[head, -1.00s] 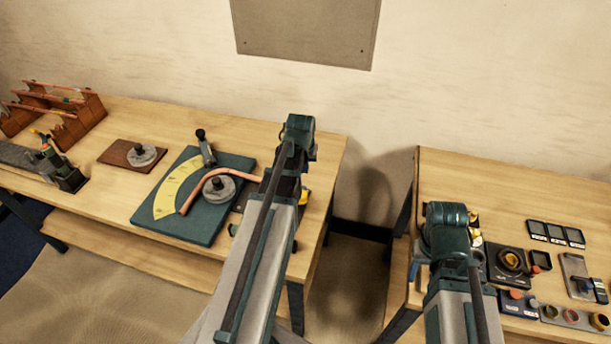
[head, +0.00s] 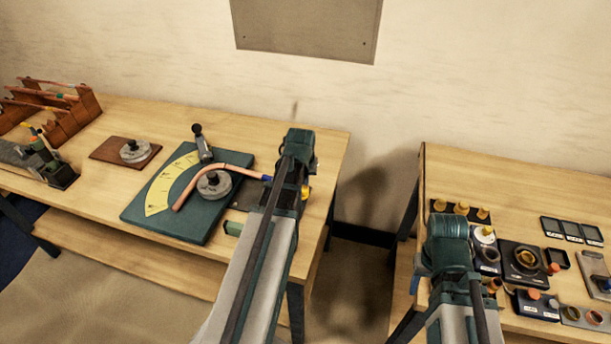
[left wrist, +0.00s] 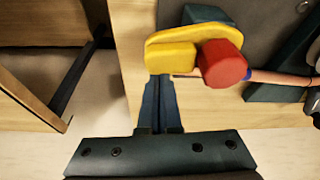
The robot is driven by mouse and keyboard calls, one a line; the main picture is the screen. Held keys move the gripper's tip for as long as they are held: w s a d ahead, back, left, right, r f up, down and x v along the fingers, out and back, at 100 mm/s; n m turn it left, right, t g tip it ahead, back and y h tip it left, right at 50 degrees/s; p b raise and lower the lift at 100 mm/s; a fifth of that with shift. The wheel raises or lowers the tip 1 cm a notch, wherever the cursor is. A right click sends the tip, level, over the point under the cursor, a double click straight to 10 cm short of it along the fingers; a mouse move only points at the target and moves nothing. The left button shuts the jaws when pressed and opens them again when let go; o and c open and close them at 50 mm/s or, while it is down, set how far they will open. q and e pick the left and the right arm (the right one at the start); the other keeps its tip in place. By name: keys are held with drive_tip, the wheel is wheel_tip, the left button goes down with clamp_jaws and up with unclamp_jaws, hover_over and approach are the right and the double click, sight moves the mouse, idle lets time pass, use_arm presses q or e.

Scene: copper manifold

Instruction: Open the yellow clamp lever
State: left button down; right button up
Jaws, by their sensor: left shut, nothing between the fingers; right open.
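The yellow clamp lever (left wrist: 170,57) lies near the top middle of the left wrist view, with a red knob (left wrist: 222,63) against its right side. Only a small yellow part (head: 305,192) shows past my left arm in the head view. My left gripper (left wrist: 159,82) is shut and empty. Its fingertips are at the lever's lower left edge in the left wrist view; I cannot tell whether they touch. In the head view its fingers are hidden by my left arm. My right gripper is hidden behind its arm.
A copper tube (head: 230,168) runs across the green bending plate (head: 205,222) towards the clamp. It also shows in the left wrist view (left wrist: 282,77). A gap separates this bench from the right table (head: 470,165), which holds several small fittings and trays.

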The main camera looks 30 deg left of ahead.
use_arm(q)
drive_tip(key=shift+s, duration=0.1)
drive_tip(key=shift+s+d, duration=0.25)
drive_tip(key=shift+s, duration=0.25)
drive_tip(key=shift+s+d, duration=0.2)
drive_tip(key=shift+s, duration=0.3)
drive_tip(key=shift+w, duration=0.15)
drive_tip(key=w+a, duration=0.1)
drive_tip(key=w, duration=0.3)
drive_tip(key=a+p+v, duration=0.1)
drive_tip(key=p+v, duration=0.8)
drive_tip(key=shift+d+r, duration=0.2)
drive_tip(key=shift+d, duration=0.05)
drive_tip(key=shift+s, duration=0.1)
